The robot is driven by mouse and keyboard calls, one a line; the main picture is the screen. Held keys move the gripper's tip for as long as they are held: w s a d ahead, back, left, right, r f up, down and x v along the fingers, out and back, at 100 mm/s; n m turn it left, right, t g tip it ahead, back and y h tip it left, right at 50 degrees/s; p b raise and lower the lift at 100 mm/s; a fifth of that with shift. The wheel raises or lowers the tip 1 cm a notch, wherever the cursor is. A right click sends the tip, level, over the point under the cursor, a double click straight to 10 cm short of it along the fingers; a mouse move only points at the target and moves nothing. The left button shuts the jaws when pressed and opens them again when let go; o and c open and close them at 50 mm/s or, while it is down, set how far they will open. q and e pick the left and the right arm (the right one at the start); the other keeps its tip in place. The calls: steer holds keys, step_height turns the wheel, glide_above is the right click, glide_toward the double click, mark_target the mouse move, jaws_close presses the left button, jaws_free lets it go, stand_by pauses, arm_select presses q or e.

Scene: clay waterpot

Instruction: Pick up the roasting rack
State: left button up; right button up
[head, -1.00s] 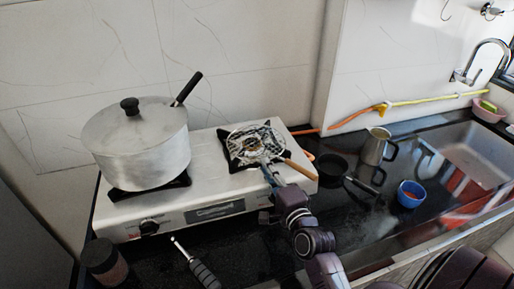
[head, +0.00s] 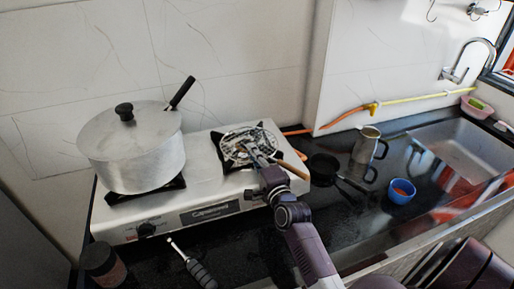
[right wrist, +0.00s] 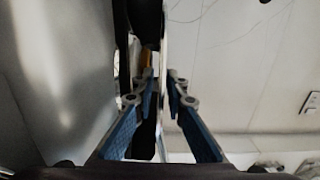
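The roasting rack is a round wire grid (head: 240,136) with a wooden handle (head: 292,168). It lies on the right burner of the stove, the handle pointing to the front right. My right gripper (head: 256,155) is at the rack's near side, beside the inner end of the handle, and hides part of the grid. In the right wrist view, the two blue fingers (right wrist: 162,82) stand apart with a thin pale edge between them. Brown wood shows near the left fingertip. I cannot tell whether either finger touches the rack. My left gripper is not in view.
A large lidded pot (head: 133,155) stands on the left burner of the stove (head: 130,222). To the right are a small black pan (head: 323,168), a metal jug (head: 366,147) and a blue cup (head: 401,191). The sink (head: 460,160) is at far right.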

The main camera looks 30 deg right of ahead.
jaws_close()
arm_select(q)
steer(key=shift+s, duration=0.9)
arm_select(e)
steer(key=shift+r, duration=0.5)
step_height(320, 180, up, 18)
steer(key=f, duration=0.3)
steer(key=w+f, duration=0.1)
steer(key=f, duration=0.2)
steer(key=w+f, duration=0.1)
steer(key=f, duration=0.2)
steer(key=shift+a+f, duration=0.15)
steer(key=shift+f, duration=0.25)
arm_select(q)
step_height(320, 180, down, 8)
steer(key=b, duration=0.7)
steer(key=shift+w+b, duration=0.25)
steer(key=shift+b, duration=0.15)
arm_select(e)
step_height(320, 180, down, 6)
steer(key=shift+f, duration=0.25)
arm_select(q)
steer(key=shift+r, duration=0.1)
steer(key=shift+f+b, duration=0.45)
arm_select(e)
steer(key=shift+f, duration=1.05)
